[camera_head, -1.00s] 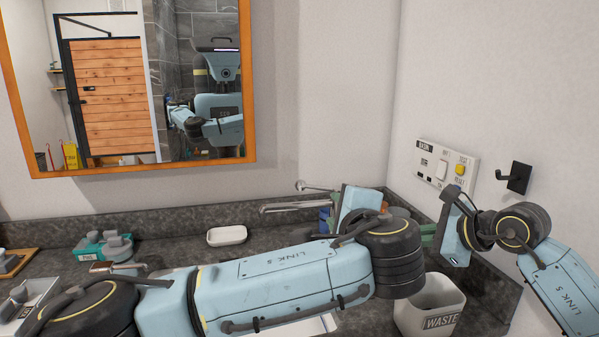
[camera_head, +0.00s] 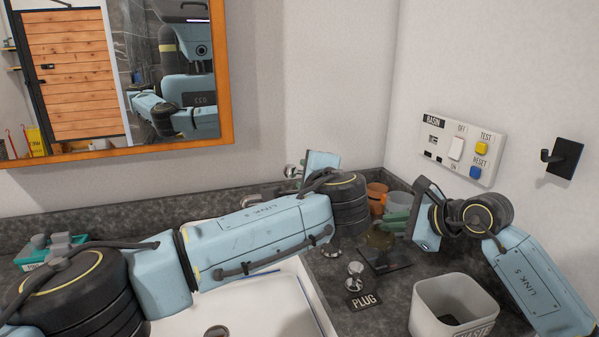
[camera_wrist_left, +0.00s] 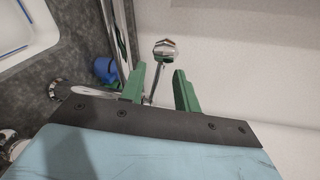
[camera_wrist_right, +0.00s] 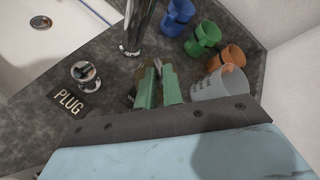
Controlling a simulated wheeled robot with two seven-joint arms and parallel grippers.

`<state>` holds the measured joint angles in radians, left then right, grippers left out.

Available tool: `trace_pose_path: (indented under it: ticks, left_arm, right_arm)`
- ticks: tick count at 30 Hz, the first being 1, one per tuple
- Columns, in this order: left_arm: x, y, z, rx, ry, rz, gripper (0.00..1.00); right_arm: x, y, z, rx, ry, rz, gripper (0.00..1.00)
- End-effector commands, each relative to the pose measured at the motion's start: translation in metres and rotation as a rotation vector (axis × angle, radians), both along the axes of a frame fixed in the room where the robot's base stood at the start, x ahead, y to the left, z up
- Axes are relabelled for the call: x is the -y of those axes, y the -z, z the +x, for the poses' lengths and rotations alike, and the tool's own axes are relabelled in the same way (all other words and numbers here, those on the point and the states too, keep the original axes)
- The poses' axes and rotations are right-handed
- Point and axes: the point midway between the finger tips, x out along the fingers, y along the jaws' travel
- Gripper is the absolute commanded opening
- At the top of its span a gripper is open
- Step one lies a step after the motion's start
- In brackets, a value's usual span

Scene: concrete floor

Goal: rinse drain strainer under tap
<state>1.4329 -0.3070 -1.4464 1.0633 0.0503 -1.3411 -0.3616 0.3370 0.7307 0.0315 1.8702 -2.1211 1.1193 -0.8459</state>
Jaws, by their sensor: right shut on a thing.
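My right gripper (camera_head: 408,226) is at the right of the counter, its green fingers shut on a small dark, brownish thing (camera_wrist_right: 150,73), probably the strainer. In the head view a dark, see-through round shape (camera_head: 380,238) shows at these fingertips, above a small black stand. The chrome tap (camera_wrist_right: 138,28) stands behind the basin. Its knobbed lever (camera_wrist_left: 164,49) rises ahead of my left gripper (camera_wrist_left: 160,77), which is open. The lever's thin rod shows between the green left fingers; contact cannot be told. My left arm hides most of the tap in the head view.
The white basin (camera_head: 268,305) has its drain (camera_head: 216,331) at the bottom. A chrome plug (camera_head: 355,272) stands by the PLUG label. Several coloured cups (camera_wrist_right: 203,38) stand behind my right gripper. A waste bin (camera_head: 452,300) is at the front right.

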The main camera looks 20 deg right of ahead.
Motion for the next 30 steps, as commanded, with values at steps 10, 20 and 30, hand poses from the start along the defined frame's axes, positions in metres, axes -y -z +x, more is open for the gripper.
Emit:
trace_pose_path:
  ticks: [10, 20, 30]
  left_arm:
    - [0.002, 0.009, 0.037, 0.0, 0.0, 0.001, 0.32]
    - [0.002, 0.011, 0.05, 0.002, 0.0, 0.0, 0.32]
    - [0.002, 0.011, 0.05, 0.002, 0.001, 0.0, 0.22]
  right_arm:
    - [0.0, 0.003, 0.0, 0.0, 0.0, 0.0, 0.0]
    - [0.0, 0.004, 0.0, 0.0, 0.0, 0.0, 0.0]
    - [0.0, 0.004, 0.0, 0.0, 0.0, 0.0, 0.0]
